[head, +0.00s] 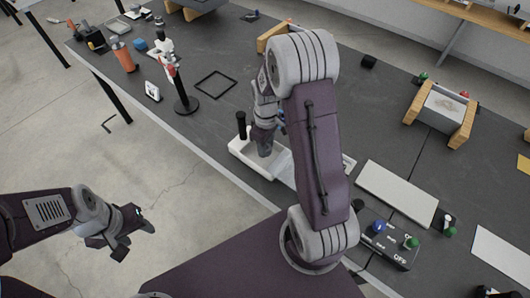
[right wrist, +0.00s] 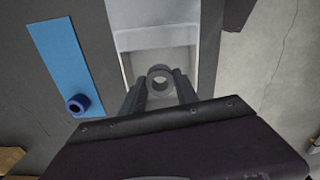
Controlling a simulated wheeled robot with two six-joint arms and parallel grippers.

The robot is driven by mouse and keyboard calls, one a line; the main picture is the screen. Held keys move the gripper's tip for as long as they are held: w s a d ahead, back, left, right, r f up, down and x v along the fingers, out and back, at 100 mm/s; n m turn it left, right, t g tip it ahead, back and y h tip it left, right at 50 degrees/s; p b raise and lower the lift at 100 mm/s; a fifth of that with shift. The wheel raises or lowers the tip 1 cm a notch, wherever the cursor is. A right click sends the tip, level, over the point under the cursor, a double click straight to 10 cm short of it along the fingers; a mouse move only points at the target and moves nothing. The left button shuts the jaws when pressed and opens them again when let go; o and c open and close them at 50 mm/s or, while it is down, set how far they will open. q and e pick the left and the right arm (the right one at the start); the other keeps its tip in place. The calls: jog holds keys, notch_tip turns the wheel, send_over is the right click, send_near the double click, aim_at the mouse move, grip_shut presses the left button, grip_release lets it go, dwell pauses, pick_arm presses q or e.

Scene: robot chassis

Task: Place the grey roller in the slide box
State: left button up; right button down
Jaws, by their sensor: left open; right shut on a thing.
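The grey roller (right wrist: 160,79), a short ring with a hole through it, sits between the fingertips of my right gripper (right wrist: 160,88) in the right wrist view. My right gripper (head: 265,150) is shut on it and is over the white slide box (head: 237,145) in the head view. The slide box (right wrist: 122,42) lies below the roller in the wrist view; I cannot tell whether they touch. The gripper and arm hide part of the box in the head view. My left gripper (head: 124,232) is open and empty over the floor, away from the table.
A blue strip (right wrist: 58,55) with a blue roller (right wrist: 77,104) lies beside the box. A dark upright cylinder (head: 241,125) stands at the box's left. A white panel (head: 397,192) and a button box (head: 388,245) lie to the right. A black square frame (head: 216,84) lies further back.

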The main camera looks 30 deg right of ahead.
jog(key=shift+w+a+f, duration=0.1)
jog(key=shift+w, duration=0.05)
notch_tip(320, 180, down, 4)
jog(key=shift+r, duration=0.1)
jog(key=shift+f, duration=0.2)
jog(key=c, duration=0.9)
grip_release()
